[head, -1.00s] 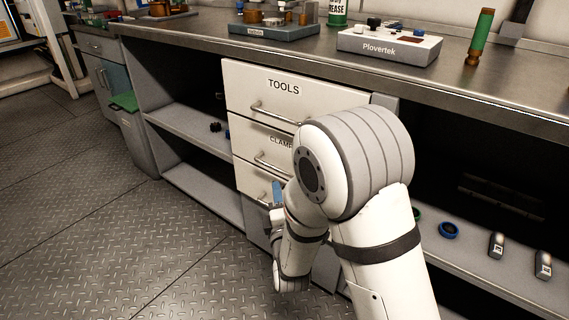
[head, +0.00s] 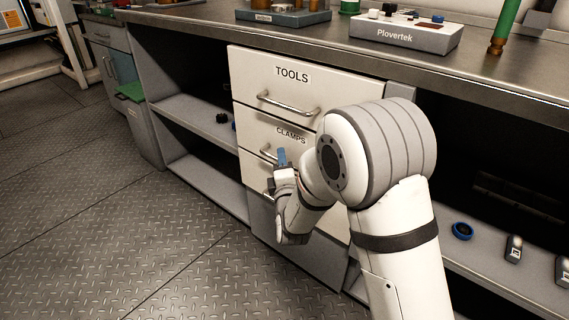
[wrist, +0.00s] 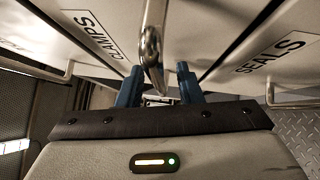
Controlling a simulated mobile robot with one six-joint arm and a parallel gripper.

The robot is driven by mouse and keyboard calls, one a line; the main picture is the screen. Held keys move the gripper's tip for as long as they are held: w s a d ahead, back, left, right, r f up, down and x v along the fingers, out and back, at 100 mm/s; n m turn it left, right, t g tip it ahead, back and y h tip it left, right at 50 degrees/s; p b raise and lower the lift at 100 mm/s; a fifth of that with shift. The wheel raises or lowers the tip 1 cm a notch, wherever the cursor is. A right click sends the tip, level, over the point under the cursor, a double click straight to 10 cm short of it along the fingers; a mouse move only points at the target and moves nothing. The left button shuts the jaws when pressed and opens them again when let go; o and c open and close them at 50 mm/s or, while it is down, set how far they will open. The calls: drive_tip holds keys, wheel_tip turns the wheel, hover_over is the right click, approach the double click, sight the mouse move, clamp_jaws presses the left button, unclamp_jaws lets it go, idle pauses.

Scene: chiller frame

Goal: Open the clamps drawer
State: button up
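The white CLAMPS drawer (head: 256,136) is the middle front of the stack below TOOLS. It looks shut, and my arm hides its right part. My gripper (head: 282,157) is at its metal handle (head: 267,151). In the wrist view, my gripper's two blue fingers (wrist: 159,88) stand apart, one on each side of the CLAMPS handle (wrist: 152,45). Gaps show between the handle and at least the right finger. The CLAMPS label (wrist: 97,36) is left of the handle, and the SEALS drawer label (wrist: 272,55) is to the right.
The TOOLS drawer (head: 258,75) above is shut. The SEALS handle (wrist: 270,94) lies right of my fingers in the wrist view. Open shelves (head: 190,117) flank the drawers, and the bench top (head: 345,52) overhangs them. The plate floor (head: 120,240) in front is clear.

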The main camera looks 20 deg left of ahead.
clamp_jaws()
idle(0.4)
